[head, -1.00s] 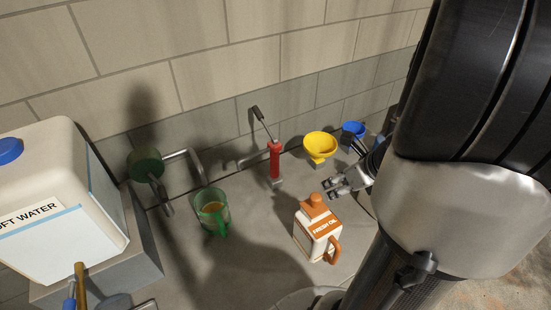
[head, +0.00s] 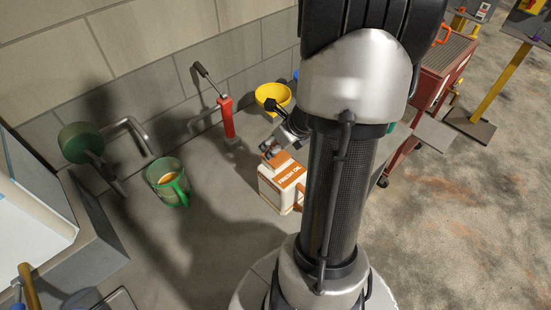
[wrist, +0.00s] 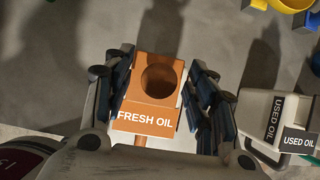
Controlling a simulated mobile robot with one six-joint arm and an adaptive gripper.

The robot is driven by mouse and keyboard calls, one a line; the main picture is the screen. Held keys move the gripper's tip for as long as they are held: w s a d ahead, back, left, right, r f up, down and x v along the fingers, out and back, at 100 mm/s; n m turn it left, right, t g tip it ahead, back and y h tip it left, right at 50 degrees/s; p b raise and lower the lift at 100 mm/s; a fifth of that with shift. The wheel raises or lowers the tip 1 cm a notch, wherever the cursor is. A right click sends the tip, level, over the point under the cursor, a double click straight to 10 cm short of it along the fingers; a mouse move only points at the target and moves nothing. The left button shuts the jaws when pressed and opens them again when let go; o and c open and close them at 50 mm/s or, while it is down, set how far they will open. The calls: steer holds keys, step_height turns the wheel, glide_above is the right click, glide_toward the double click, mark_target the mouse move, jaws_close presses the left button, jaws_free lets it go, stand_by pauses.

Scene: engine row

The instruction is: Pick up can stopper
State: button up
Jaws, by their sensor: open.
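The white and orange FRESH OIL can (head: 283,186) stands upright on the grey bench. In the wrist view its orange top (wrist: 144,118) faces me. The round orange can stopper (wrist: 160,78) sits in the middle of that top, in shade. My gripper (wrist: 162,92) is open over the can, one finger on each side of the stopper, with gaps showing between fingers and stopper. In the head view my gripper (head: 275,150) is at the can's top and largely hides the stopper.
A USED OIL container (wrist: 275,125) stands to the right in the wrist view. A red cart (head: 440,75) stands at right.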

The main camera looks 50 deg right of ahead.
steer(key=shift+w+f, duration=0.2)
steer(key=shift+f, duration=0.15)
steer(key=shift+r, duration=0.1)
steer(key=c, duration=1.2)
steer(key=shift+o, duration=0.2)
steer(key=shift+r, duration=0.1)
step_height(320, 180, up, 20)
steer(key=p, duration=1.1)
